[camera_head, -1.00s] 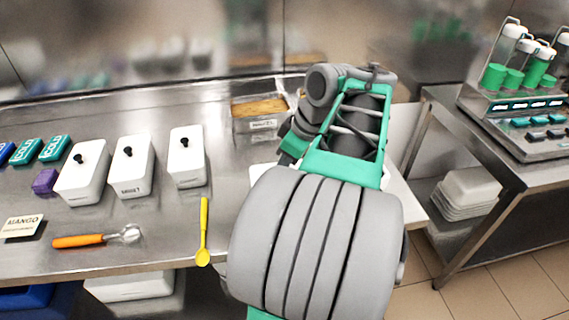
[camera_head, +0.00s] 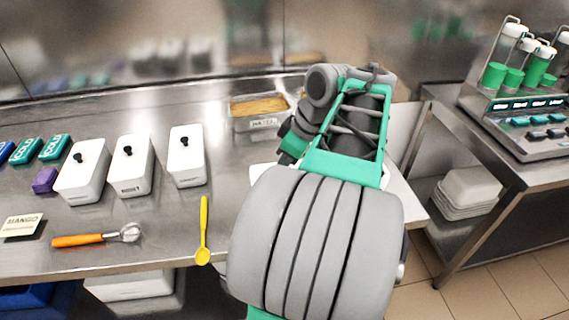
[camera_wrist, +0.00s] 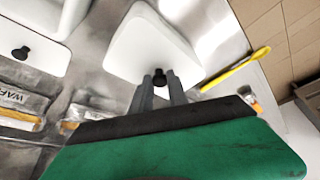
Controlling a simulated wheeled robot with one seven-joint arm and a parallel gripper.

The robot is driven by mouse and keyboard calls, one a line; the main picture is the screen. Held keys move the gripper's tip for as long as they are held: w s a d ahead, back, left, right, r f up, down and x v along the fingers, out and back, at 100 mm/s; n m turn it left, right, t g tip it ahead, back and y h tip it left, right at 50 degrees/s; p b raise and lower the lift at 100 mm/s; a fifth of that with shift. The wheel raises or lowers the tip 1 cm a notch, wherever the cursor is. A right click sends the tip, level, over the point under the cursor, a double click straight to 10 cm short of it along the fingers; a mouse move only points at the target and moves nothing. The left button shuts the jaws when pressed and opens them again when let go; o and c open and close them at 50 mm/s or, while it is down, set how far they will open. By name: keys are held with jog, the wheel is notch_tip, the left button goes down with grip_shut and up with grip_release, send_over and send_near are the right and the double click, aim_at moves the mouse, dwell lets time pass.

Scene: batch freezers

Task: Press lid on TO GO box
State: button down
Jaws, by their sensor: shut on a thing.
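In the wrist view, a white lid or box top (camera_wrist: 140,45) with a black knob (camera_wrist: 161,79) lies at my fingertips. My gripper (camera_wrist: 160,82) has one finger on each side of the knob and is shut on it. I cannot tell how the lid sits on a box below. In the head view my arm hides the gripper and what it holds. A white surface (camera_head: 262,173) shows partly behind my arm. No TO GO label is readable.
An orange-handled scoop (camera_head: 95,238), a purple block (camera_head: 45,181) and a labelled container (camera_head: 258,122) are nearby. A dispenser unit (camera_head: 520,120) stands at right.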

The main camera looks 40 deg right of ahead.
dwell(0.3)
jog(key=c, duration=1.2)
grip_release()
jog(key=shift+o, duration=0.4)
jog(key=o, duration=0.4)
notch_tip(320, 180, up, 7)
jog(key=p, duration=0.7)
